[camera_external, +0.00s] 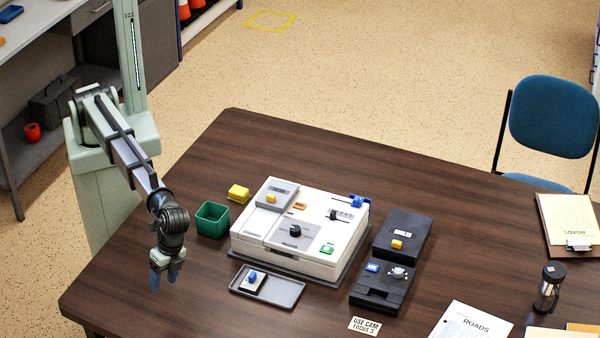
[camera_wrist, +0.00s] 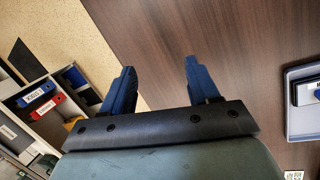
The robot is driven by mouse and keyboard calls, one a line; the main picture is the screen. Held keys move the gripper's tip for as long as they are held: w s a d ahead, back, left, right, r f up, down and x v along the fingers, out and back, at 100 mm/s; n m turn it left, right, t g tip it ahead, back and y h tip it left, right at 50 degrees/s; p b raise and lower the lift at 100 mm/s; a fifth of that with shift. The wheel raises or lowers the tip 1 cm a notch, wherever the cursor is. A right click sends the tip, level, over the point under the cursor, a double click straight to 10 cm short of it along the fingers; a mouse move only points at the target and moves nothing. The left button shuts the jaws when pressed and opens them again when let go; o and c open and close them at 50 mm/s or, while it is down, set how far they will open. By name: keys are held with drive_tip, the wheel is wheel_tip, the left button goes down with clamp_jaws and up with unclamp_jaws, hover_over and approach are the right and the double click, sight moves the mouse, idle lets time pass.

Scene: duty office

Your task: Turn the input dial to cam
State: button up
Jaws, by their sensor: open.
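A white device (camera_external: 240,244) stands on the dark wooden table. A black dial (camera_external: 295,231) sits on a grey panel at its front middle. A second black control (camera_external: 333,214) is towards its back right. The labels are too small to read, so I cannot tell which is the input dial or where it points. My gripper (camera_external: 167,277) is open and empty above the table's left part, left of the device and apart from it. In the wrist view its two blue fingers (camera_wrist: 160,68) are spread, with bare table and floor beyond. The dial is outside that view.
A grey tray (camera_external: 290,303) with a blue-knobbed piece lies before the device. A green bin (camera_external: 212,220) and yellow block (camera_external: 239,193) are at its left, black boxes (camera_external: 404,236) at its right. The table's left front is clear.

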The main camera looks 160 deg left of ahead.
drive_tip(key=a+r+n+y, duration=0.1)
drive_tip(key=a+r, duration=0.2)
drive_tip(key=a, duration=0.7)
drive_tip(key=a+r+n+y, duration=0.1)
drive_tip(key=a+r, duration=0.2)
drive_tip(key=a, duration=0.8)
wheel_tip(320, 180, up, 6)
drive_tip(key=r+n+y, duration=0.1)
drive_tip(key=n, duration=0.1)
hover_over(295, 227)
wheel_tip(295, 227, down, 14)
drive_tip(key=shift+w+r, duration=0.1)
drive_tip(key=c, duration=1)
